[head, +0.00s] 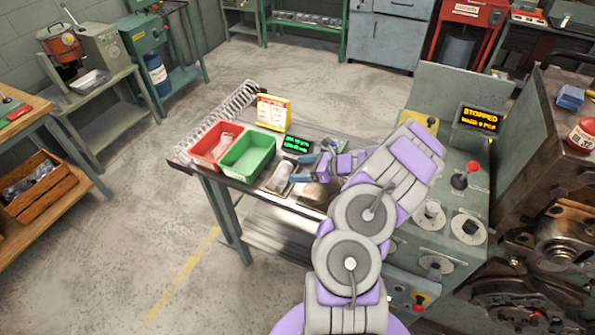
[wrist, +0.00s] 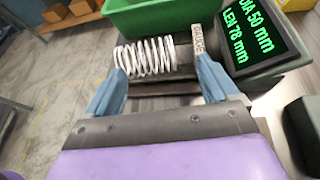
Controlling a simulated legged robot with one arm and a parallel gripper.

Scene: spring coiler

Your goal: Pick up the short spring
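In the wrist view a white coil spring (wrist: 147,56) lies on its side behind a dark ledge, by a block marked GAUGE (wrist: 197,40). My gripper (wrist: 160,72) has two blue fingers spread apart. The left fingertip is at the spring's left end; whether it touches cannot be told. A gap shows between the spring's right end and the right finger. In the head view my gripper (head: 316,160) is low over the bench, and the spring between the fingers cannot be made out.
A green bin (head: 247,155) and a red bin (head: 215,144) stand left of my gripper. A display (wrist: 249,36) beside the gauge reads DIA 50 mm, LEN 78 mm. A yellow-framed sign (head: 273,112) stands behind. The machine panel (head: 480,118) reads STOPPED.

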